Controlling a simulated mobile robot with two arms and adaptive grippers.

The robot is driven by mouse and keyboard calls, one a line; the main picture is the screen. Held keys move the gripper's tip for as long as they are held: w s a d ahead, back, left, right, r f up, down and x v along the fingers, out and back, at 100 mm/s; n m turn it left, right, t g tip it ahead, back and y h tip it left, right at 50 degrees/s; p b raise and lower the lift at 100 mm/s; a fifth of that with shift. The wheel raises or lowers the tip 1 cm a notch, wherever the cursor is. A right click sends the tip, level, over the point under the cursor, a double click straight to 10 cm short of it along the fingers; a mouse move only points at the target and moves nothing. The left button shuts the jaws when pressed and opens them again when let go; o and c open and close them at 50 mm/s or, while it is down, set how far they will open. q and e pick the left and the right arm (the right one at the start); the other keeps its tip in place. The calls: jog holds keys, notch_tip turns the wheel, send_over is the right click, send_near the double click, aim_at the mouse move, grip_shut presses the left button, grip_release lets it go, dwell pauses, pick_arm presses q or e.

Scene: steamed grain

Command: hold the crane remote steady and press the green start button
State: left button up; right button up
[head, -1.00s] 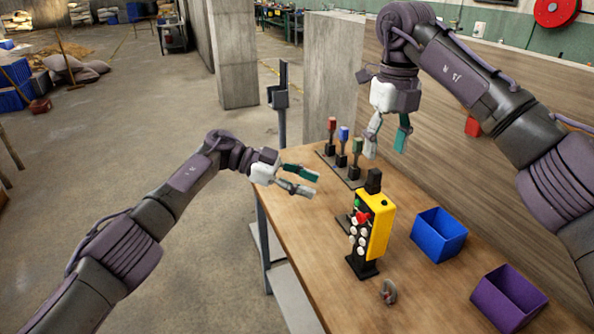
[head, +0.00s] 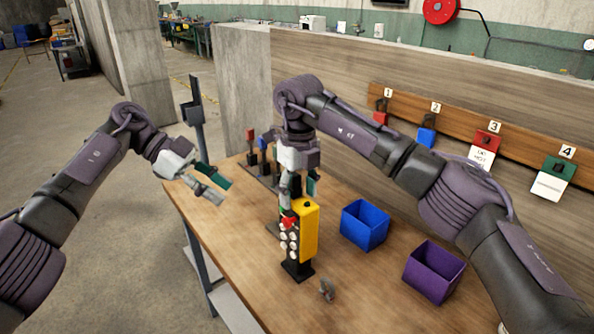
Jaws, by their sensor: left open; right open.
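The crane remote (head: 310,232) is yellow with a dark front panel and stands upright in a black stand on the wooden table. Its front shows a red button (head: 289,222) with several white buttons below. The green start button near the top of the panel is hard to make out beside my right gripper. My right gripper (head: 299,191) is open, pointing down, with its fingers at the top of the remote. I cannot tell whether they touch it. My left gripper (head: 223,191) is open and empty, left of the remote near the table's left edge.
A blue bin (head: 365,226) and a purple bin (head: 434,272) stand right of the remote. A small grey metal piece (head: 326,290) lies in front. Switch-like posts (head: 250,142) stand behind. Numbered tags hang on a wall board (head: 460,130).

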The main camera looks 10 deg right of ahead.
aim_at(298, 200)
jog(key=shift+f, duration=1.6)
grip_shut()
pick_arm(q)
grip_shut()
